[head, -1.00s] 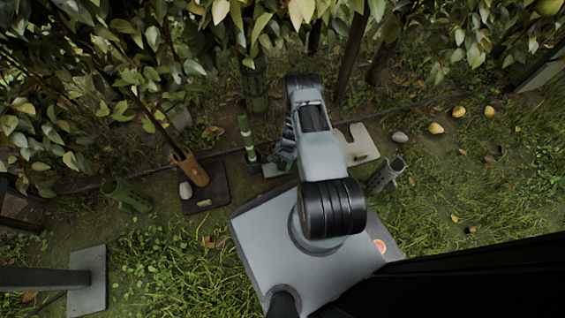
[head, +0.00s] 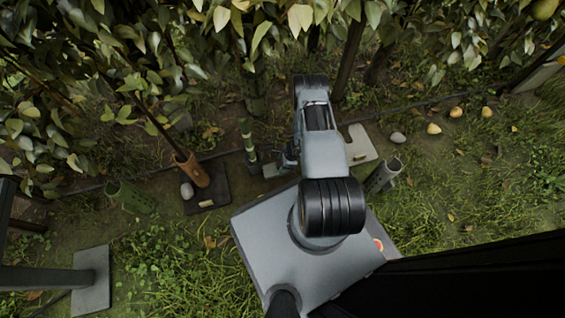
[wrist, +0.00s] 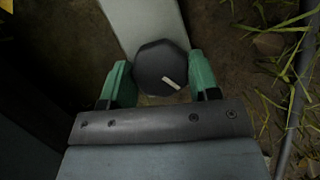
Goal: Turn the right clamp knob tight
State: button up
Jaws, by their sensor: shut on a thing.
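The clamp knob is a dark, faceted disc (wrist: 160,60) in the middle of the wrist view, with a short white mark slanting near its lower right edge. A pale flat bar (wrist: 145,18) runs under it and out at the top. My gripper (wrist: 161,82) is shut on the knob, with one green finger at its left side and one at its right. In the head view my gripper (head: 288,158) is small and dark beside my arm, and I cannot make out the knob there.
A green-banded post (head: 248,140) stands just left of my gripper. A brown holder (head: 190,168) on a dark plate is further left, and a grey tube (head: 384,175) stands to the right. Stones and several pears (head: 457,112) lie on the ground. Leafy branches hang at the back.

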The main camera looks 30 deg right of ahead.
jog(key=m+t+h+p, duration=0.1)
jog(key=m+p, duration=0.1)
jog(key=m, duration=0.2)
jog(key=shift+s+a+r, duration=0.1)
jog(key=shift+r, duration=0.05)
jog(key=shift+m+t+h+p, duration=0.3)
jog(key=shift+m+t+p, duration=0.2)
jog(key=shift+m+p, duration=0.45)
jog(key=shift+m, duration=0.35)
jog(key=o, duration=0.9)
jog(key=p+v, duration=0.6)
jog(key=v, duration=0.7)
jog(key=shift+r, duration=0.25)
